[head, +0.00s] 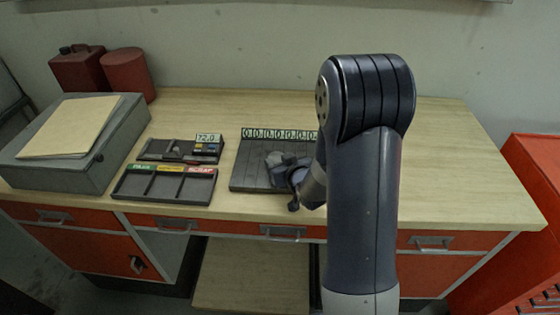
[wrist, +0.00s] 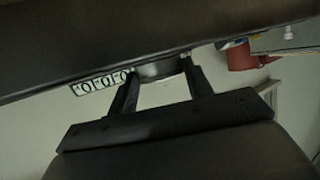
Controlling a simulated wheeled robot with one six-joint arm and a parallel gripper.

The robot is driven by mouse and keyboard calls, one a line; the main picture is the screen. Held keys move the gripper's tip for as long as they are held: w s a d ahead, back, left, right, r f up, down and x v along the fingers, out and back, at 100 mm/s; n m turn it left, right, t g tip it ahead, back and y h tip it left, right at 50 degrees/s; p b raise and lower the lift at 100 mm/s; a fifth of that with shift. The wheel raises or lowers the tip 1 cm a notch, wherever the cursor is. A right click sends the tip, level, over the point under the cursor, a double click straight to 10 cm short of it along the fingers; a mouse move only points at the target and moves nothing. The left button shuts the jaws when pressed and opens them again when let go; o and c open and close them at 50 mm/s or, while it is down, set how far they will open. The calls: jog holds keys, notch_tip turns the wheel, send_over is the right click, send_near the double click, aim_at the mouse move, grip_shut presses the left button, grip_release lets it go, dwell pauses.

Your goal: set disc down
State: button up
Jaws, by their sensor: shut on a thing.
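In the wrist view the two dark fingers of my gripper (wrist: 160,82) are shut on a grey disc (wrist: 160,70), seen nearly edge-on between their tips. In the head view my gripper (head: 284,168) is over the dark slotted rack (head: 246,164), at its middle to right part. My arm hides the right end of the rack. The disc cannot be made out clearly in the head view, and I cannot tell whether it touches the rack. A row of white number tags (head: 278,134) runs along the rack's back edge, and some tags also show in the wrist view (wrist: 100,82).
Left of the rack are a three-compartment tray (head: 165,186) with green, yellow and red labels and a small dark tray (head: 165,150) with a display (head: 208,139). A grey box (head: 70,150) and red containers (head: 128,72) stand farther left. The bench right of my arm is clear.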

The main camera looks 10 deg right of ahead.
jog(key=shift+f+b, duration=0.15)
jog(key=shift+b, duration=0.15)
jog(key=o, duration=1.2)
jog(key=shift+o, duration=0.2)
jog(key=shift+r, duration=0.2)
